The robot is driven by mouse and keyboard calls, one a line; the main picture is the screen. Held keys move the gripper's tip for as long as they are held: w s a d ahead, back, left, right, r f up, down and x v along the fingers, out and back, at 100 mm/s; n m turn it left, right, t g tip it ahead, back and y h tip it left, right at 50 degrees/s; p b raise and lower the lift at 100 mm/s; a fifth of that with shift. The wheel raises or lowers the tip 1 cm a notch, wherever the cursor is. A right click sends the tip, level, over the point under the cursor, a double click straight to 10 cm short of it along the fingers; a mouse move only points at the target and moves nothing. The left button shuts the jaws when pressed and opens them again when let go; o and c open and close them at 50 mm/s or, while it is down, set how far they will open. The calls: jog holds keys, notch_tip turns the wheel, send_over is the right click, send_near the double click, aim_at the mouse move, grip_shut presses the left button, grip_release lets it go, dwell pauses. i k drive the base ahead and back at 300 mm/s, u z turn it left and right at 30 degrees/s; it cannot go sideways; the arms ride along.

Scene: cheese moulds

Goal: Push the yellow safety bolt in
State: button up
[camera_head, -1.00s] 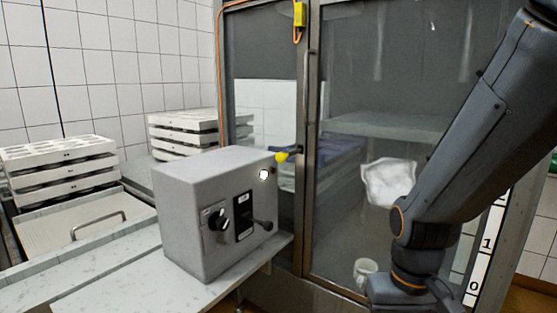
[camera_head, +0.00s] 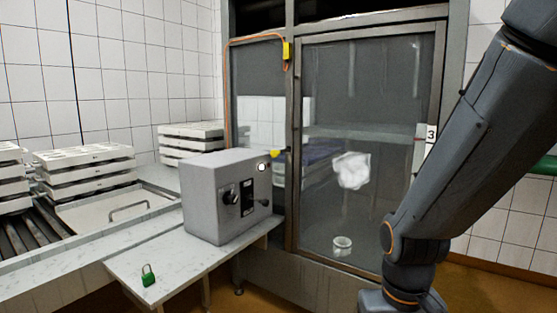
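A small yellow knob-like piece (camera_head: 277,154), which looks like the safety bolt, sits at the left edge of the glass door (camera_head: 365,110), just behind the grey control box (camera_head: 205,195). It is partly hidden by the box, and I cannot tell how far in it stands. A yellow block (camera_head: 287,51) with an orange cable is fixed higher on the door frame. My arm (camera_head: 440,190) fills the right side; its gripper is out of view below the frame.
A green padlock (camera_head: 148,276) lies on the pale bench (camera_head: 120,264) in front of the box. Stacked white moulds (camera_head: 85,172) stand at left. A white cloth-like lump (camera_head: 351,170) and a white cup (camera_head: 342,244) show at the glass door. Brown floor is clear at lower right.

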aim_at(274, 153)
jog(key=u, duration=1.1)
jog(key=i, duration=1.1)
jog(key=z, duration=0.7)
